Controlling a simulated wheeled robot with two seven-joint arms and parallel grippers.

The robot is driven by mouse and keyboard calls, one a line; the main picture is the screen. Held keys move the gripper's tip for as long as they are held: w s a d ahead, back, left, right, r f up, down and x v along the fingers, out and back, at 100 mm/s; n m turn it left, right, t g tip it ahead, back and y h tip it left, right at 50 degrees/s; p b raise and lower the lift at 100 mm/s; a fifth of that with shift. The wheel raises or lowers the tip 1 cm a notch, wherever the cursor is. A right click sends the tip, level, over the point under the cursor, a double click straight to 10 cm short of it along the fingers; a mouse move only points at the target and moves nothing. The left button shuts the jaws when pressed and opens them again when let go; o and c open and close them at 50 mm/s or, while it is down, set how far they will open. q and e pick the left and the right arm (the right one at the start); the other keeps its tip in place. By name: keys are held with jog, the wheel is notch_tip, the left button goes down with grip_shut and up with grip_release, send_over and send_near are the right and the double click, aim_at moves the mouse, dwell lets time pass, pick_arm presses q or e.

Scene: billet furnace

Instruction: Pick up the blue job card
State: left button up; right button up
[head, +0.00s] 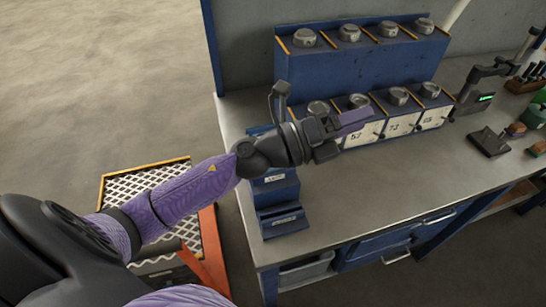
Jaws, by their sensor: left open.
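I cannot make out a blue job card in the head view. A blue stepped holder (282,194) with small white labels stands at the near left corner of the workbench, partly hidden behind my left wrist. My left gripper (350,125) is open, above the bench and in front of the blue rack. No object shows between its fingers. My right gripper is not in view.
The blue rack (360,62) holds several round grey-lidded containers on two levels, with white number plates below. The grey workbench (370,205) is clear at its front. A green-display device (484,97) stands right. A mesh-topped orange-edged stand (130,185) is at left.

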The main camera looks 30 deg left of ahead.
pick_arm(q)
jog(key=a+f+m+g+y, duration=0.2)
jog(key=a+m+g+y, duration=0.1)
jog(key=a+m+g, duration=0.1)
jog(key=a+f+m+g+y, duration=0.3)
jog(key=a+m+y, duration=0.1)
jog(key=a, duration=0.3)
jog(key=a+f+m+g+y, duration=0.3)
jog(key=a+m+g, duration=0.1)
jog(key=a+m, duration=0.1)
jog(key=shift+s+a+f+g+y, duration=0.1)
jog(key=shift+s+a+g+y, duration=0.2)
jog(key=shift+s, duration=0.1)
jog(key=x, duration=0.9)
jog(key=shift+s+a+f, duration=0.2)
jog(key=shift+s+a, duration=0.05)
jog(key=shift+s, duration=0.1)
jog(key=shift+w+d+f, duration=0.1)
jog(key=shift+f, duration=0.15)
grip_shut()
